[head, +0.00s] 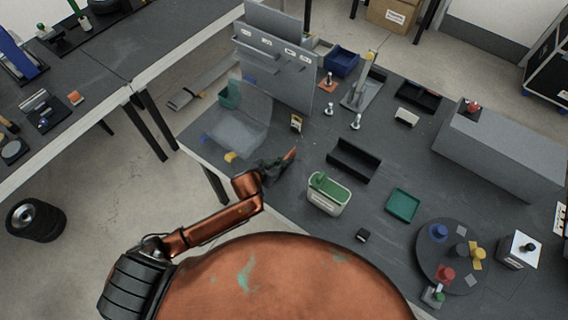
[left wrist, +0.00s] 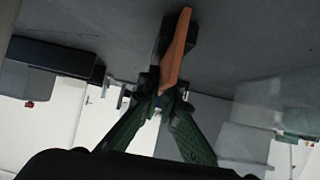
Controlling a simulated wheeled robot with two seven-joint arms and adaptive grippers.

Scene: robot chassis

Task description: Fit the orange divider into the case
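The orange divider (left wrist: 177,48) is a thin flat piece, held between the green fingers of my left gripper (left wrist: 158,90) in the left wrist view. In the head view, the divider (head: 290,154) sticks up and right from my left gripper (head: 278,165), over the left front part of the table. The fingers hide its lower end. A long black open tray (head: 353,160) lies to the right of the gripper, apart from it; I cannot tell whether this is the case. My right gripper is not in view.
A grey upright panel (head: 278,55) stands behind, with a translucent bin (head: 240,128) left of the gripper. A white tub (head: 328,194) with green contents, a green tray (head: 402,205) and a round dark turntable (head: 430,262) lie to the right. Small metal pieces stand behind the black tray.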

